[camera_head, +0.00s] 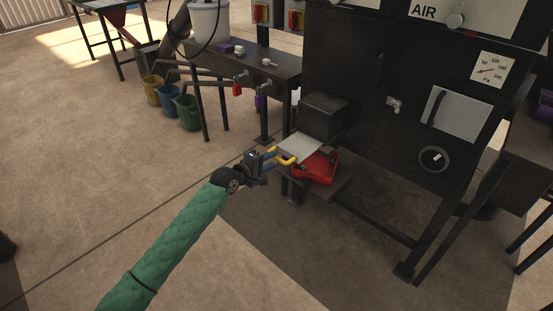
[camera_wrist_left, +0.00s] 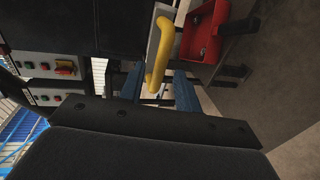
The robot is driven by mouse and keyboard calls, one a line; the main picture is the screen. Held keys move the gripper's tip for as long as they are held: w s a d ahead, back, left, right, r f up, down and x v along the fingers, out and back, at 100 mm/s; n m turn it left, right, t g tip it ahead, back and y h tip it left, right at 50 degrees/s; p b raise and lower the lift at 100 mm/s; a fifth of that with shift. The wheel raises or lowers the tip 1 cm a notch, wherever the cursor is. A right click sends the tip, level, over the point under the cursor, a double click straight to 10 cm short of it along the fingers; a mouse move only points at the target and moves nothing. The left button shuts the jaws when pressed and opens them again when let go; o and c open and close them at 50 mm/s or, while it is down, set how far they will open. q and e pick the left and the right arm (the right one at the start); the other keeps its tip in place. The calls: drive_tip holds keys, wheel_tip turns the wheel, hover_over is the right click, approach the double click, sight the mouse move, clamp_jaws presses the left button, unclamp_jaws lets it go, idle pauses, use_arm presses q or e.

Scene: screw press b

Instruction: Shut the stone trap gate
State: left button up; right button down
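The stone trap gate (camera_head: 299,147) is a flat pale grey plate sticking out from the lower front of a black box (camera_head: 324,117) on the machine. A yellow handle (camera_head: 286,160) is fixed at its outer end. In the left wrist view the yellow handle (camera_wrist_left: 163,55) reaches down between two blue fingers, with the grey plate (camera_wrist_left: 154,36) behind it. My left gripper (camera_head: 271,158) is at the handle, its fingers apart on either side of it in the left wrist view (camera_wrist_left: 159,88). I cannot tell whether either finger touches it. My right gripper is not in view.
A red tray (camera_head: 316,167) sits below the plate; it also shows in the left wrist view (camera_wrist_left: 205,32). The black machine (camera_head: 365,150) with a gauge (camera_head: 492,70) stands to the right. A dark table (camera_head: 272,75) stands behind, with coloured buckets (camera_head: 187,112) beside it. The floor at left is clear.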

sight(276, 158)
use_arm(q)
drive_tip(key=shift+x, duration=1.85)
drive_tip(key=shift+c, duration=0.2)
clamp_jaws()
